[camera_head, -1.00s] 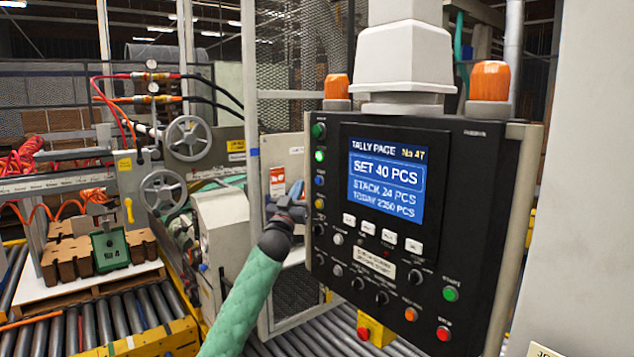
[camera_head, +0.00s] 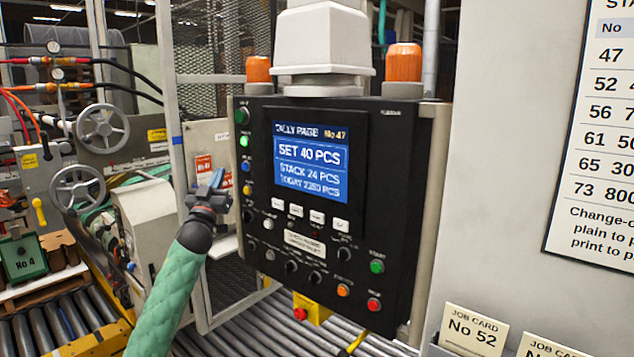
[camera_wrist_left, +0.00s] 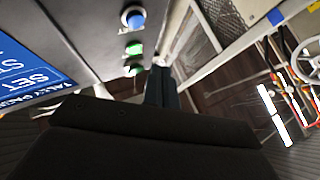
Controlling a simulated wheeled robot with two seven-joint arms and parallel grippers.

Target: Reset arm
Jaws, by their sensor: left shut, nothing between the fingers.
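My left arm, in a green quilted sleeve, comes up from the bottom left of the head view. My left gripper (camera_head: 214,182) is shut and empty, at the left edge of the black control panel (camera_head: 380,190). In the left wrist view its fingers (camera_wrist_left: 162,85) are together, with the panel's blue and green buttons (camera_wrist_left: 134,48) close by. I cannot tell whether the fingertips touch the panel. The panel's screen (camera_head: 311,167) reads "TALLY PAGE No 47, SET 40 PCS, STACK 24 PCS". My right gripper is not in view.
Roller conveyors (camera_head: 60,318) run below and to the left. Two handwheels (camera_head: 103,128) and a green "No 4" block (camera_head: 23,257) are at left. A wall chart (camera_head: 605,130) and job cards (camera_head: 473,331) are at right. A mesh guard stands behind the panel.

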